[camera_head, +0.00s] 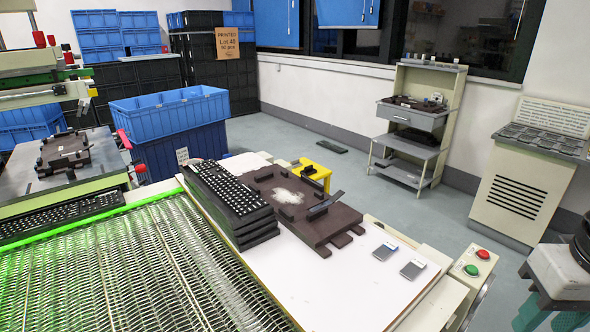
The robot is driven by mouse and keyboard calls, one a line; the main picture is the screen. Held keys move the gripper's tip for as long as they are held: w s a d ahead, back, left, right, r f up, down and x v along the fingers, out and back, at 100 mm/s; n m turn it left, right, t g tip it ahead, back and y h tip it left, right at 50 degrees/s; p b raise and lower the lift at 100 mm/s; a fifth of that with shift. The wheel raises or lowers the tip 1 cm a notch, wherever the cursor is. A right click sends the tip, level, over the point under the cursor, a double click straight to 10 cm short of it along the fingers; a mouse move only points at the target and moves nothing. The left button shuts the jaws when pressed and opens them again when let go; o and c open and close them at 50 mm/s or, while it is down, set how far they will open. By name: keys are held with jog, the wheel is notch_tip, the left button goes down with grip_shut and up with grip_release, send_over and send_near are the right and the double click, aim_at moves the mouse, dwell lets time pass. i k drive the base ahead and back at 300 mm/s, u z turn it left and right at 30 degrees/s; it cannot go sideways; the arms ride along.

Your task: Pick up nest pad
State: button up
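A dark brown nest plate (341,222) lies on the white worktable, with small upright blocks, a whitish worn patch in the middle and tabs along its front right edge. A small dark blue-grey piece (325,204) stands tilted on its right part. Two small grey flat pieces, one farther back (385,251) and one nearer (412,269), lie apart on the table to the right of the plate. I cannot tell for sure which of these is the nest pad. A similar dark plate (65,152) sits on the machine at the left.
A stack of black keyboards (228,197) stands beside the nest plate, by the green-edged mesh conveyor (120,270). A button box (474,262) is at the table's right. Blue crates (170,110) stand behind. The front of the white table (330,283) is clear.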

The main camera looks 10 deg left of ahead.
aim_at(295, 163)
jog(key=z, duration=0.5)
jog(key=k, duration=0.55)
jog(key=z, duration=0.75)
jog(key=i, duration=2.8)
jog(key=u, duration=0.4)
jog(key=i, duration=1.2)
jog(key=u, duration=1.4)
jog(key=i, duration=1.15)
jog(key=u, duration=0.85)
jog(key=i, duration=1.9)
jog(key=u, duration=0.15)
